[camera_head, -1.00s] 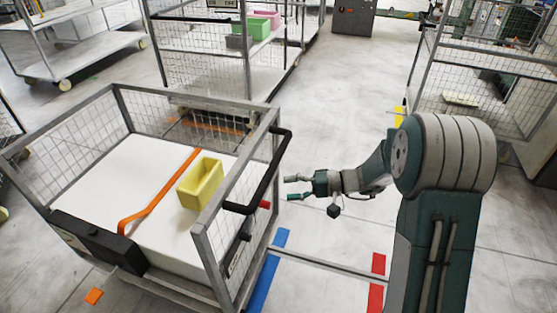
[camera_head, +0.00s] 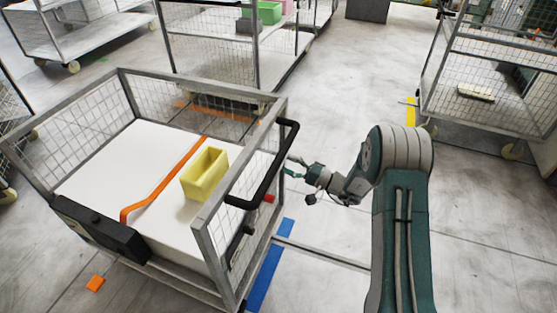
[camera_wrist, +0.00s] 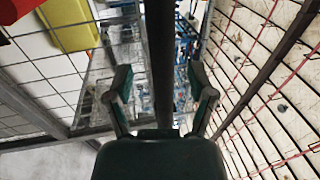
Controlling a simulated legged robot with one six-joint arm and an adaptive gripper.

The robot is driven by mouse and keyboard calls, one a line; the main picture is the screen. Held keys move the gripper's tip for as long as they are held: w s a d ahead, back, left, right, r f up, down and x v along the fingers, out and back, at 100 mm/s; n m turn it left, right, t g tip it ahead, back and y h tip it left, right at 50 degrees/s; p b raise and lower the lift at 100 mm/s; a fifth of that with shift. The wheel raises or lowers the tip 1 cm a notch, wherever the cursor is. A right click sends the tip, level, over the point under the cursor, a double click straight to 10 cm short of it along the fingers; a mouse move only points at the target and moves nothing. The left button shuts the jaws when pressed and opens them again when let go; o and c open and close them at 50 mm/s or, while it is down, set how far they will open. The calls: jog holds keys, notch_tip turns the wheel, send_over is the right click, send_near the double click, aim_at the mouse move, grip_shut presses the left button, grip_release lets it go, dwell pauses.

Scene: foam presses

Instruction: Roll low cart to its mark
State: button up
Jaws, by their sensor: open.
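The low cart (camera_head: 205,231) fills the left of the head view. It has grey rails, mesh sides and a black push handle (camera_head: 279,165) on its right end. It bears a white block (camera_head: 105,170) with an orange strap (camera_head: 165,183) across it and a yellow bin (camera_head: 205,173) on top. My gripper (camera_head: 290,166) is open, right beside the handle. In the wrist view, a dark bar (camera_wrist: 160,50), seemingly the handle, runs between my spread fingers (camera_wrist: 165,92). I cannot tell whether they touch it. A blue floor stripe (camera_head: 265,275) lies along the cart's right side.
A taller mesh cart (camera_head: 210,55) stands behind, and another (camera_head: 480,95) stands at the right by a yellow floor mark (camera_head: 411,108). An orange floor square (camera_head: 95,284) lies at the front left. The floor beyond my arm is mostly clear.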

aim_at(279, 161)
jog(key=shift+x, duration=1.8)
grip_shut()
